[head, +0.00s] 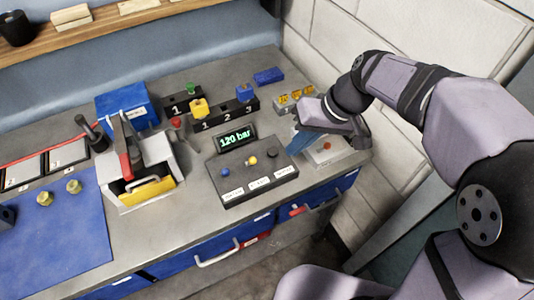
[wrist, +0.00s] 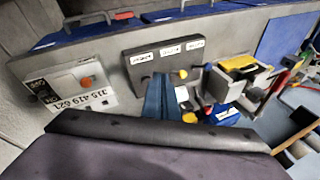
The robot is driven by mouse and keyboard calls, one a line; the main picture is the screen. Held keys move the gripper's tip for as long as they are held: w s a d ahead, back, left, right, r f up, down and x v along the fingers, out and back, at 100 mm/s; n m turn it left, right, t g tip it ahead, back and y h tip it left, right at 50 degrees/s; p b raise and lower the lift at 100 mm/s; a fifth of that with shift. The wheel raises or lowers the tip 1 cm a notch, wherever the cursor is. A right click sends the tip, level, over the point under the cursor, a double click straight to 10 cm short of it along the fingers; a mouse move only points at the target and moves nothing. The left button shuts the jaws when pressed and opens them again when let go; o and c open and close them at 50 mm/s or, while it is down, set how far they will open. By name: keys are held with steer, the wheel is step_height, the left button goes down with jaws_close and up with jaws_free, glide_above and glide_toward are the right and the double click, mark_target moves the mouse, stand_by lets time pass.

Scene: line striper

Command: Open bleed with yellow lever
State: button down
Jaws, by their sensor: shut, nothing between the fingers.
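The control box (head: 240,184) is dark grey, with a blue, a yellow and a black knob-like lever in a row and white labels along its front. The yellow lever (head: 252,161) is the middle one; it also shows in the wrist view (wrist: 182,74). A display (head: 236,138) behind the box reads 120 bar. My gripper (head: 296,148) has blue fingers, shut and empty, above the right end of the box. In the wrist view the fingers (wrist: 160,80) point toward the box, left of the yellow lever and apart from it. The label texts are too small to read.
A white panel with a red button (head: 327,146) lies right of the box, partly under my gripper. A white machine with a red handle (head: 125,163) stands left. Numbered black blocks (head: 220,116) with coloured pieces stand behind. A blue mat (head: 50,245) covers the left bench.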

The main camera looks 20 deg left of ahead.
steer(key=p+x, duration=0.1)
steer(key=x, duration=0.6)
steer(key=shift+a+p, duration=0.2)
steer(key=shift+p, duration=0.2)
steer(key=shift+s+a+r+p, duration=0.1)
steer(key=shift+a+p, duration=0.3)
steer(key=shift+a, duration=0.15)
steer(key=shift+s+a+r+p, duration=0.15)
steer(key=shift+a+p, duration=0.2)
steer(key=shift+a, duration=0.25)
steer(key=shift+s+a, duration=0.1)
steer(key=shift+a, duration=0.55)
steer(key=shift+f, duration=0.1)
steer(key=shift+w+a+r, duration=0.5)
steer(key=shift+w+a, duration=0.15)
steer(key=shift+w+a+f+b, duration=0.15)
steer(key=shift+w+a+b, duration=0.15)
steer(key=shift+w+a, duration=1.3)
steer(key=shift+w+a+f+b, duration=0.15)
steer(key=shift+w+a+b, duration=0.1)
steer(key=shift+w+a, duration=1.35)
